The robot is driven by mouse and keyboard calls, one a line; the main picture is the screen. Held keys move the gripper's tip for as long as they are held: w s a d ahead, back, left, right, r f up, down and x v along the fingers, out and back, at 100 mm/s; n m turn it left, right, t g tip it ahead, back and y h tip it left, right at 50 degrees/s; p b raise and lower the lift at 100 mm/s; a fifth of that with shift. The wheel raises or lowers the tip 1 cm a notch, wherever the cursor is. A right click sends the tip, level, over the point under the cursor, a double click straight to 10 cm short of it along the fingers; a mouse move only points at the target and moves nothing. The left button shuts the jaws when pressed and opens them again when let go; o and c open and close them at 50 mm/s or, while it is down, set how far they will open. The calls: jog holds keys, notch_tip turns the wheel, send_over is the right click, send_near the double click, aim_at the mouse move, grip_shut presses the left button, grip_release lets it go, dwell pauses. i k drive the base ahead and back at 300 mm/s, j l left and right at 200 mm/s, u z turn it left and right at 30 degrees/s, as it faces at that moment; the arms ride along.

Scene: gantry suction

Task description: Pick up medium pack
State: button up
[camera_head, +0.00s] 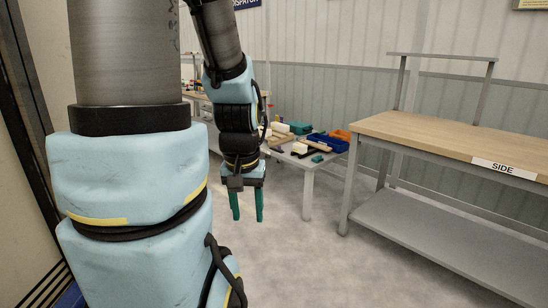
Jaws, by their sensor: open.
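My gripper (246,205) hangs pointing down in the middle of the head view, with two green fingers apart and nothing between them. It is in the air over the grey floor, in front of the small table (308,195). I cannot tell which thing is the medium pack. Several small items lie on the small table, among them a white block (299,148), a blue bin (328,143), an orange item (341,135) and a green item (300,127). My arm hides the left part of that table.
A wooden-topped workbench (440,135) labelled SIDE (503,168) stands at the right, with a bare top and a grey lower shelf (440,245). Another cluttered bench shows behind my arm. The floor (300,265) between is clear. A wall panel stands at the left edge.

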aim_at(269, 131)
jog(key=i, duration=2.7)
jog(key=i+l+u, duration=0.1)
jog(key=i+u, duration=0.15)
jog(key=i, duration=0.3)
jog(key=i+l+u, duration=0.3)
jog(key=i, duration=0.25)
jog(key=i+l+u, duration=0.25)
jog(key=i, duration=0.25)
jog(key=i+l+u, duration=0.3)
jog(key=i, duration=0.2)
